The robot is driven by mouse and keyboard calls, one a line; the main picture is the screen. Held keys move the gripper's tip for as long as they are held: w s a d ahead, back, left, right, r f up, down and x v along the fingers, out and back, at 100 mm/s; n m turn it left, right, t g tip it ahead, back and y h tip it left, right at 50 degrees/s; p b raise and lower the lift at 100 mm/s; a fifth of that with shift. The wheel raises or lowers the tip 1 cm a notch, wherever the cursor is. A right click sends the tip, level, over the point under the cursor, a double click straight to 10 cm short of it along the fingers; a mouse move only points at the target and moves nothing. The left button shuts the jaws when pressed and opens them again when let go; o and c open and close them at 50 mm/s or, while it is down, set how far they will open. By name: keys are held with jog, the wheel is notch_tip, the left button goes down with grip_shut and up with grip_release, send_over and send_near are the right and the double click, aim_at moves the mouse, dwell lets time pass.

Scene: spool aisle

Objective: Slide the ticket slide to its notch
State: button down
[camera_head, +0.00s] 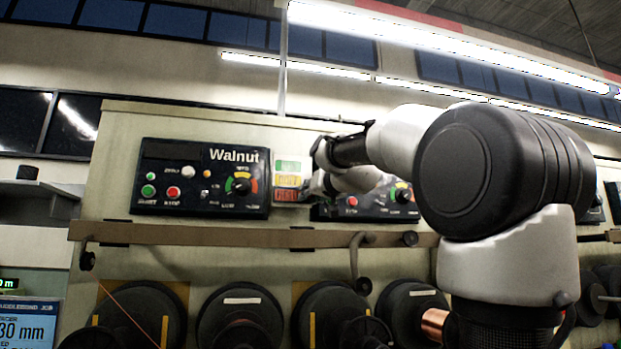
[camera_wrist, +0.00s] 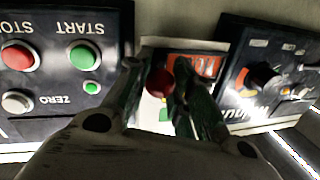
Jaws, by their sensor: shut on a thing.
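The ticket slide is a small red knob (camera_wrist: 159,83) in the wrist view, over a pale plate with coloured labels. My gripper (camera_wrist: 157,76) has one dark finger on each side of the knob and is shut on it. In the head view the labelled plate (camera_head: 288,167) shows green, orange and red bands from top to bottom. My gripper (camera_head: 316,186) is at the right edge of this plate, near the lower bands. The knob is hidden there by my gripper. The notch cannot be made out in either view.
A black control panel marked Walnut (camera_head: 200,178) is left of the plate. A second panel (camera_head: 362,204) is to the right, partly behind my arm. A brown rail (camera_head: 200,234) runs below, with dark spools (camera_head: 240,312) beneath it. Both panels flank my fingers closely.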

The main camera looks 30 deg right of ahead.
jog(key=shift+w+f, duration=0.1)
jog(key=shift+f, duration=0.3)
jog(key=c, duration=1.2)
grip_release()
jog(key=shift+r, duration=0.1)
jog(key=shift+s, duration=0.25)
jog(key=s, duration=0.7)
jog(key=s+a, duration=0.1)
jog(key=s, duration=0.3)
jog(key=shift+s, duration=0.3)
